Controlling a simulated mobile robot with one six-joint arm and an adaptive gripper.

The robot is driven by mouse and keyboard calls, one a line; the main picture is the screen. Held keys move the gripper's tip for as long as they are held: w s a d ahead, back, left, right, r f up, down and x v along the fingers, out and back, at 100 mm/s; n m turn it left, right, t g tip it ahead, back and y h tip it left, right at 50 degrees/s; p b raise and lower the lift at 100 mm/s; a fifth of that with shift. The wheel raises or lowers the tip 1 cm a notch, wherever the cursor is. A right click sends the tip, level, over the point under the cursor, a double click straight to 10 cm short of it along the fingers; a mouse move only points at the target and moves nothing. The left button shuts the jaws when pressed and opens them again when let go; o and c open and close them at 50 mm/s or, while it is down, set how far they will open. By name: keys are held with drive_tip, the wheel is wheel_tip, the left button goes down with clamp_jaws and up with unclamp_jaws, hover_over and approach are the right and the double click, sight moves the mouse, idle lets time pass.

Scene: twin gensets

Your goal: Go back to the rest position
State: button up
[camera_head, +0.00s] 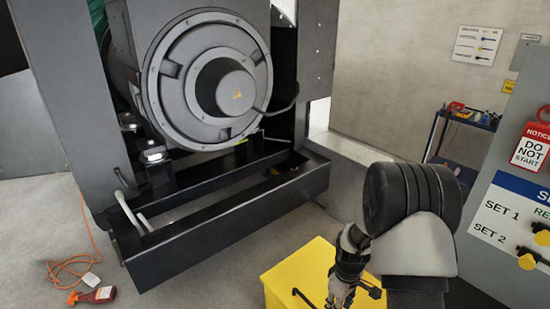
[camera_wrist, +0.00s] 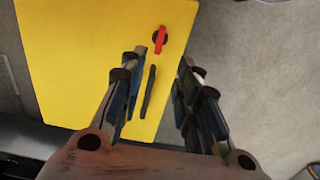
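My gripper (camera_head: 340,292) shows at the bottom of the head view, with my arm bent beside the panel. In the wrist view my gripper (camera_wrist: 164,68) has its two fingers spread apart with nothing between them. It is over or in front of a yellow box (camera_wrist: 70,60), which also shows in the head view (camera_head: 285,275). On the box's face are a red switch handle (camera_wrist: 161,40) on a black round base and a black bar-like handle (camera_wrist: 148,92). The distance from the fingertips to the box is hard to tell.
A generator (camera_head: 205,85) stands in a black frame (camera_head: 225,225) at left. An orange cable (camera_head: 68,268) and red tag (camera_head: 92,295) lie on the floor. A panel (camera_head: 505,215) with a red "do not start" tag (camera_head: 532,147) stands close at right. A tool cart (camera_head: 462,140) is behind.

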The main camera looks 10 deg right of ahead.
drive_tip(key=s+a+r+m+t, duration=0.1)
drive_tip(key=s+a+r+m, duration=0.15)
drive_tip(key=r, duration=0.85)
drive_tip(key=s+a+r+m+t, duration=0.1)
drive_tip(key=s+a+r, duration=0.2)
drive_tip(key=r, duration=0.9)
drive_tip(key=s+a+r+m+t, duration=0.1)
drive_tip(key=s+r, duration=0.3)
drive_tip(key=s, duration=0.5)
drive_tip(key=s+a+r+m+t, duration=0.1)
drive_tip(key=s+a+r+m, duration=0.1)
drive_tip(key=s+r, duration=0.3)
drive_tip(key=s+a, duration=0.1)
drive_tip(key=s, duration=0.2)
drive_tip(key=shift+s+r+t, duration=0.3)
drive_tip(key=shift+s, duration=0.1)
drive_tip(key=shift+w, duration=0.1)
